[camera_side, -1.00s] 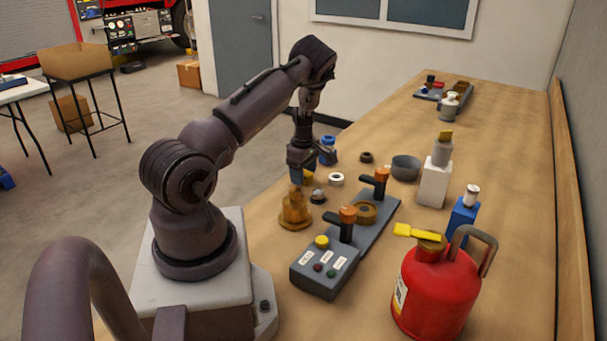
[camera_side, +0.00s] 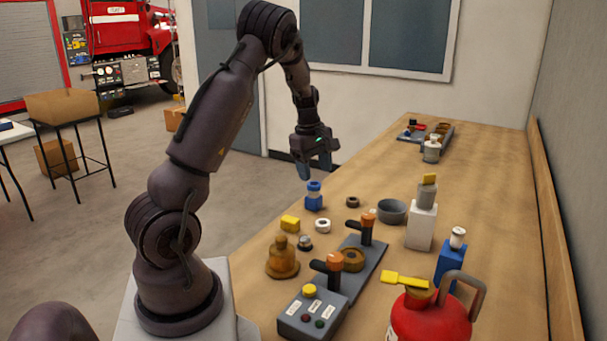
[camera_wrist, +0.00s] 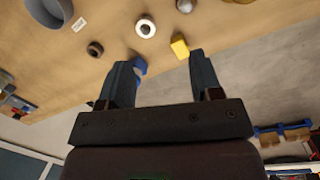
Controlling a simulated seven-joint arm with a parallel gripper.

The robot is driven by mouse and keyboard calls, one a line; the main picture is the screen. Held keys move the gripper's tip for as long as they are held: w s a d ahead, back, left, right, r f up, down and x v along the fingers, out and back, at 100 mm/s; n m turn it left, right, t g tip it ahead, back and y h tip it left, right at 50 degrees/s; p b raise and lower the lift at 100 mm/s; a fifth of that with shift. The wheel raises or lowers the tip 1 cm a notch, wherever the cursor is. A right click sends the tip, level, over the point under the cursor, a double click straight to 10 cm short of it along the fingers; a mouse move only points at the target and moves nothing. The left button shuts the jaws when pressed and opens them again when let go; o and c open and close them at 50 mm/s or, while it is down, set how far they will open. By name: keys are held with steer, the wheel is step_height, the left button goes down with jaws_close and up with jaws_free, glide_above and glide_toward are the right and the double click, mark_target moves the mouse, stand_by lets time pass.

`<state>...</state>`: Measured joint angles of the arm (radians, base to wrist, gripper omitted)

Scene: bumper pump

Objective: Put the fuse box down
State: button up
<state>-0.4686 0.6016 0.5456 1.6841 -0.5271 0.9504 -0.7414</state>
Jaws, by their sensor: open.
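A small yellow block (camera_side: 290,223), which I take to be the fuse box, rests on the wooden table near its left edge, between an amber bell-shaped piece (camera_side: 283,260) and a white ring (camera_side: 322,226). It also shows in the wrist view (camera_wrist: 179,45), beyond the right fingertip. My gripper (camera_side: 312,171) is open and empty, raised well above the table and apart from the block. In the wrist view, the two fingers (camera_wrist: 158,62) stand wide apart. The left finger partly hides a blue piece (camera_wrist: 140,66).
The blue-and-white piece (camera_side: 314,196) stands below my gripper. A dark ring (camera_side: 352,202) and grey bowl (camera_side: 391,211) lie to its right. A grey panel with upright levers (camera_side: 325,300) and a red canister (camera_side: 430,320) are nearer. The table's far middle (camera_side: 400,165) is mostly clear.

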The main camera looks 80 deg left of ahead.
steer(key=d+r+m+t, duration=0.1)
steer(key=d+r+m, duration=0.45)
steer(key=d, duration=0.35)
steer(key=d+r+m+t, duration=0.1)
steer(key=d+r+m, duration=0.45)
steer(key=d, duration=0.45)
steer(key=s+d+r+m+t, duration=0.2)
steer(key=s+d+r+m, duration=0.1)
steer(key=s+d+m, duration=0.7)
steer(key=d+m, duration=0.1)
steer(key=d, duration=0.2)
steer(key=shift+s+d+r+m, duration=0.15)
steer(key=shift+d+r+m, duration=0.1)
steer(key=shift+r+m, duration=0.15)
